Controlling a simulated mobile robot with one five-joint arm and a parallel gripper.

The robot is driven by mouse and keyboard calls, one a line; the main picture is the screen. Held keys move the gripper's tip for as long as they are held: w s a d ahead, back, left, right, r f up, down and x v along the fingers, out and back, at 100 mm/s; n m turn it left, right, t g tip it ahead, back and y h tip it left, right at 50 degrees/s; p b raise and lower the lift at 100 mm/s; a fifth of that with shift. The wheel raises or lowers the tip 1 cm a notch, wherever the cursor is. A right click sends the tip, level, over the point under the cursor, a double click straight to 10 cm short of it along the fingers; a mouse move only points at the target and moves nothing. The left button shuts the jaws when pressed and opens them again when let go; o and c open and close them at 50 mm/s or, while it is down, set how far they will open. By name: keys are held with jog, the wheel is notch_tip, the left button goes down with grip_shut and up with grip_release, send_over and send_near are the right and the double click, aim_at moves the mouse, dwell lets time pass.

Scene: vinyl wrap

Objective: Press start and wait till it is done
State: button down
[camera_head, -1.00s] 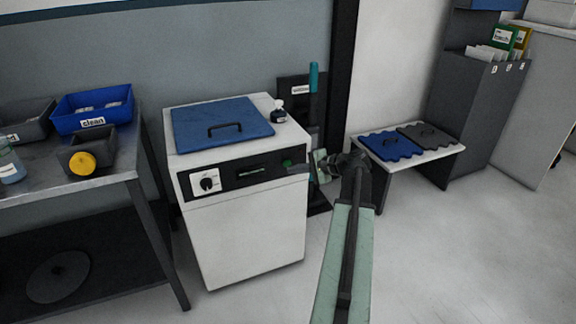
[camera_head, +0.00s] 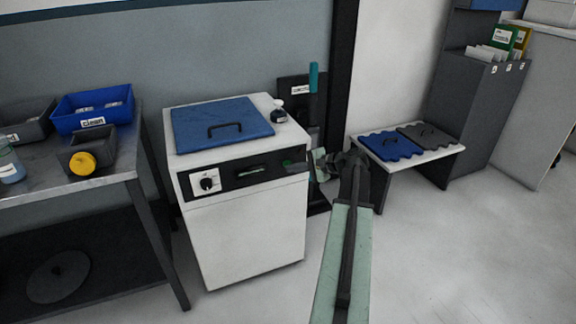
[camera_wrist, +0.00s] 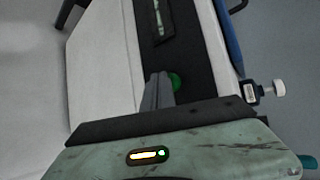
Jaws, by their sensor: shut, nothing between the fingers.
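The white machine (camera_head: 245,235) has a dark control panel with a dial (camera_head: 207,183), a narrow slot-like display or handle (camera_head: 251,172) and a green button (camera_head: 287,163) at its right end. The button also shows in the wrist view (camera_wrist: 176,82). A blue lid (camera_head: 222,130) with a handle lies on top of the machine. My gripper (camera_head: 294,167) is shut and empty, its tips right at the button. In the wrist view the shut fingers (camera_wrist: 157,92) partly cover the button. I cannot tell whether they touch or press it.
A metal table (camera_head: 60,185) with bins is at left. A low bench (camera_head: 445,155) with blue and grey lids stands at right. The floor (camera_head: 440,260) at front right is clear.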

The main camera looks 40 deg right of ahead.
jog(key=shift+w+d, duration=0.2)
jog(key=shift+w, duration=0.2)
dwell(0.6)
jog(key=shift+s+a, duration=0.1)
jog(key=shift+s, duration=0.05)
jog(key=shift+s+a, duration=0.2)
jog(key=shift+s, duration=0.5)
jog(key=s, duration=0.1)
jog(key=s+a, duration=0.1)
jog(key=s, duration=0.1)
jog(key=s+a, duration=0.1)
jog(key=shift+s, duration=0.3)
dwell(0.4)
